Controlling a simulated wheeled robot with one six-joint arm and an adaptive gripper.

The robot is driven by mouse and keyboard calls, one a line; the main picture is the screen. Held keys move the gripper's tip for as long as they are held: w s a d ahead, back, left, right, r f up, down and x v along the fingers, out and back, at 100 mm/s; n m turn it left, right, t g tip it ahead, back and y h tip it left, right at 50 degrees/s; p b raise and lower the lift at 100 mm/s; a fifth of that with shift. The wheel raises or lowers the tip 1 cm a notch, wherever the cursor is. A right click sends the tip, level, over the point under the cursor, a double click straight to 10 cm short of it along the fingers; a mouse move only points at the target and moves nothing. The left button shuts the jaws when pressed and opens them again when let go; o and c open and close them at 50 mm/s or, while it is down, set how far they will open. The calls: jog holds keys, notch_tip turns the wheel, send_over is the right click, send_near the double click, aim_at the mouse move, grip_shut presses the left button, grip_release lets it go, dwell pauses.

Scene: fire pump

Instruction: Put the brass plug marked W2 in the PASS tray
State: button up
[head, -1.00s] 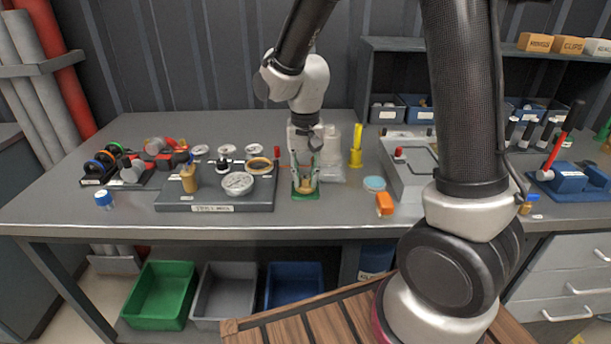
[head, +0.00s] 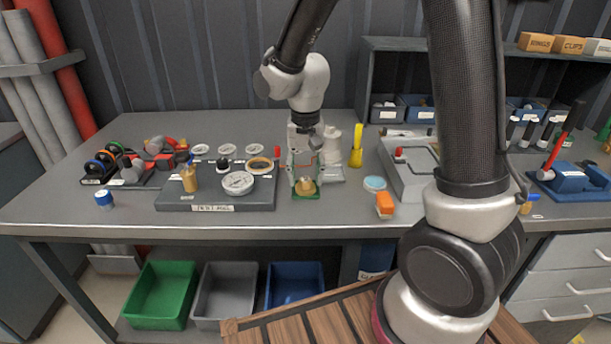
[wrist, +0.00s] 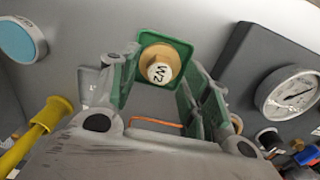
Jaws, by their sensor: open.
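The brass plug (wrist: 163,64) shows the mark W2 on its white top in the wrist view. It stands upright on a small green tray (wrist: 180,46). In the head view the brass plug (head: 306,187) sits on the same green tray (head: 306,197) near the middle of the bench. No PASS lettering is readable on the tray. My gripper (head: 305,178) points down over the tray with its fingers open, one on each side of the plug. In the wrist view a gap shows between the plug and each finger of my gripper (wrist: 157,80).
A dark test block (head: 215,200) with a gauge (head: 238,183) and another brass fitting (head: 189,180) stands to the left. A grey case (head: 408,168) lies further right.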

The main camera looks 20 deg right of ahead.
aim_at(306, 179)
notch_tip(306, 179, up, 11)
jog(key=s+d+r+n+t, duration=0.1)
jog(key=s+d+r+t, duration=0.1)
jog(key=s+d, duration=0.5)
jog(key=s+d+r+n+t, duration=0.2)
jog(key=s+d+r, duration=0.3)
jog(key=s+d, duration=0.3)
jog(key=s, duration=0.4)
jog(key=shift+n, duration=0.3)
